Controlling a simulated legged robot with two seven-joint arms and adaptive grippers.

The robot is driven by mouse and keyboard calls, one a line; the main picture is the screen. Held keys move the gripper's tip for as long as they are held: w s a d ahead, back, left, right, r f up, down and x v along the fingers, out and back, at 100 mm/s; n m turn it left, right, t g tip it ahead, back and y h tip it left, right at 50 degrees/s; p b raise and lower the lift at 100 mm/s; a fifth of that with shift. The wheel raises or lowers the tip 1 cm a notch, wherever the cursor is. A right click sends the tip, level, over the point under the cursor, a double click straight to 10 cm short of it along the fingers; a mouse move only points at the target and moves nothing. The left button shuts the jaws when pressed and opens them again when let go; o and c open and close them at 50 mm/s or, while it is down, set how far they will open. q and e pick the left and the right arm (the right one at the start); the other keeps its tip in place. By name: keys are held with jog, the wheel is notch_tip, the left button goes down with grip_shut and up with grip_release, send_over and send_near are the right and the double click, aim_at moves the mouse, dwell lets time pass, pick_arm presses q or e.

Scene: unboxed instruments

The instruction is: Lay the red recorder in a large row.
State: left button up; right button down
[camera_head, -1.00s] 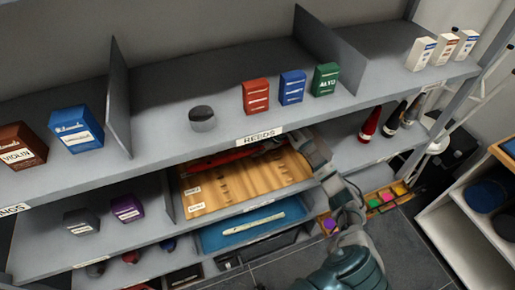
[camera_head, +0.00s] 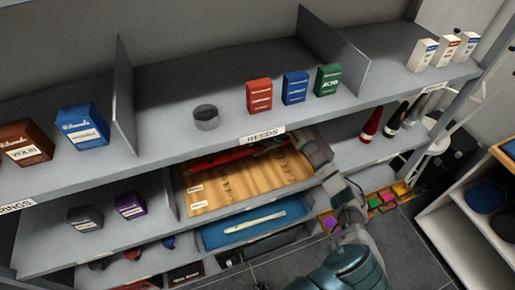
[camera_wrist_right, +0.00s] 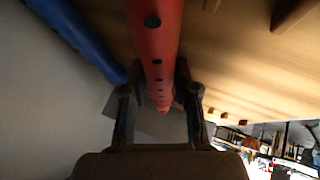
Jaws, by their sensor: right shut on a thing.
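The red recorder (camera_head: 222,157) lies along the back of a wooden board (camera_head: 250,181) on the middle shelf, partly under the upper shelf's edge. My right gripper (camera_head: 278,147) is at its right end. In the right wrist view my right gripper (camera_wrist_right: 160,92) is shut on the red recorder (camera_wrist_right: 153,40), one finger on each side. The board has slots and two white labels at its left end. Whether the recorder touches the board is unclear. My left gripper is not in view.
A blue tube-shaped thing (camera_wrist_right: 75,35) runs beside the recorder in the right wrist view. A blue tray (camera_head: 260,228) with a white recorder lies below the board. The upper shelf (camera_head: 170,142) hangs close over the board's back. Red and dark bottle-shaped things (camera_head: 370,124) stand right.

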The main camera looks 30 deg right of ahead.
jog(key=shift+s+f, duration=0.25)
jog(key=shift+f, duration=0.45)
jog(key=c, duration=0.8)
grip_release()
jog(key=shift+w+d+f, duration=0.1)
jog(key=shift+w+d, duration=0.05)
jog(key=shift+d, duration=0.15)
